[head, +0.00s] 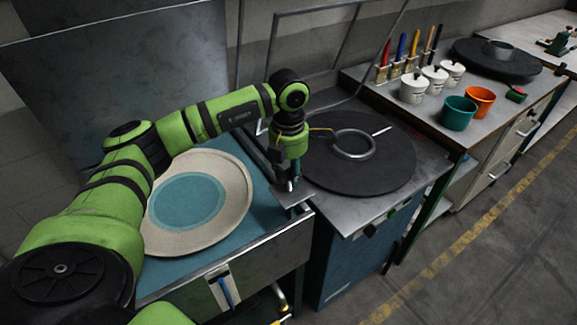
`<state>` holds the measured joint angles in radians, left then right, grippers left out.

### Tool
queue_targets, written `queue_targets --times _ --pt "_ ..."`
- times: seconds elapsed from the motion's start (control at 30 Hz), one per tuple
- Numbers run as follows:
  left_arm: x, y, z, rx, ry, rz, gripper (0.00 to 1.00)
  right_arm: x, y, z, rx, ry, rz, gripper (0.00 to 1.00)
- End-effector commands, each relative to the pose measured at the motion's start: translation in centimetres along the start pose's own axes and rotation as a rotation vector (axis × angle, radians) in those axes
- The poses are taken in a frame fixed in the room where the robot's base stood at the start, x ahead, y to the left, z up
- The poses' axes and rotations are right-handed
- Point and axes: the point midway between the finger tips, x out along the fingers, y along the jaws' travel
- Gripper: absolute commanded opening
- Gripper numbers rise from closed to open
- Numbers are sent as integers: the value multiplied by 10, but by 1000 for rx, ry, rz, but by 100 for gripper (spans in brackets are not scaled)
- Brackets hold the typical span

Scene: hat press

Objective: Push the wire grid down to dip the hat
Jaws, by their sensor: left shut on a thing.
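A wide beige hat (238,205) with a blue round middle lies over the blue surface of a metal-sided basin (278,250). My left arm reaches across it from the left. My left gripper (291,184) points down at the basin's right corner, to the right of the hat. It is shut on a small grey metal tab (295,197) there; its fingertips are small and partly hidden. I cannot make out a wire grid over the hat. My right gripper is not in view.
A black round plate (390,180) with a metal ring (352,145) sits just right of the gripper. A thin metal frame (318,10) rises behind it. A bench at the right holds white lidded pots (413,89), a teal cup (457,113), an orange cup (481,102) and brushes.

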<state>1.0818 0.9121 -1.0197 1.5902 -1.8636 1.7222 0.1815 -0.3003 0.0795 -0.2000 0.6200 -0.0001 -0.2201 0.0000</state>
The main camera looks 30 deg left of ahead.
Motion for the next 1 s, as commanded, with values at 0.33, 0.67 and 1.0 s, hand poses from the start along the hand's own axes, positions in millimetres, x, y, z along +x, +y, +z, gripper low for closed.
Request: queue_targets --times 0.33,0.67,1.0 --pt "64 -1 0 1 2 -2 0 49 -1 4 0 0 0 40" --pt "75 -1 0 1 3 -2 0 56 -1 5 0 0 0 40" --pt "77 -2 -1 2 7 -4 59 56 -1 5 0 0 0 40"
